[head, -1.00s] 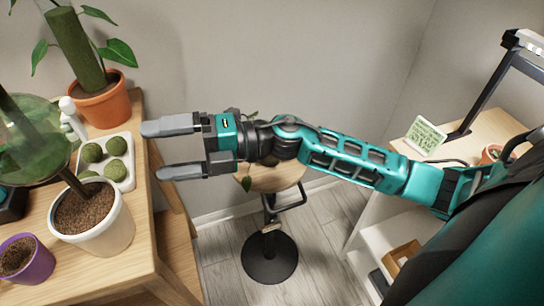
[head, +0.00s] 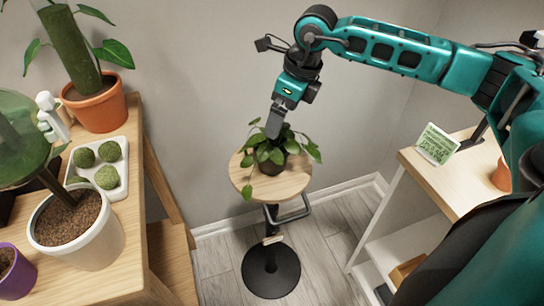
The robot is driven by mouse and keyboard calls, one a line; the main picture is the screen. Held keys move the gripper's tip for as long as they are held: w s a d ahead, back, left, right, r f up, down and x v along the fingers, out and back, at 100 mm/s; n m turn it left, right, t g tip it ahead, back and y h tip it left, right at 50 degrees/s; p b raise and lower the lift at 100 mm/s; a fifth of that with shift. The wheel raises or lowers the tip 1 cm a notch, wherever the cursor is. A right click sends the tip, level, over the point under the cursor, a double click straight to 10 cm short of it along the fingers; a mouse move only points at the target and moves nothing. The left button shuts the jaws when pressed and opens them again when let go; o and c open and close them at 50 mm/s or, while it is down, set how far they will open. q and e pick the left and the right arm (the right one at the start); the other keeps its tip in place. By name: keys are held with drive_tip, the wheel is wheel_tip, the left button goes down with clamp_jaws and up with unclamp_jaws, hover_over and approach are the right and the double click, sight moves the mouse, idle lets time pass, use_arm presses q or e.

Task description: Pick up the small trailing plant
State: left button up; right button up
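The small trailing plant (head: 268,153) stands in a dark pot on a round wooden stool (head: 295,182) in the middle of the head view. Its green leaves hang over the pot and past the stool's edge. My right gripper (head: 274,125) points down at the plant from above, its fingertips at the upper leaves. I see it edge-on, with one grey finger hiding the other, so its opening does not show. My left gripper is not in view.
At left, a wooden plant stand (head: 125,255) holds a white pot (head: 90,240), a terracotta pot (head: 100,108), a purple pot (head: 14,278) and a white tray (head: 122,186) of moss balls. A shelf unit with a green sign (head: 436,145) stands at right. Floor around the stool is clear.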

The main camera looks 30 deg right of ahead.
sight(270, 147)
drive_tip(key=x, duration=0.8)
drive_tip(key=shift+f, duration=0.25)
drive_tip(key=shift+r, duration=0.1)
drive_tip(key=c, duration=1.2)
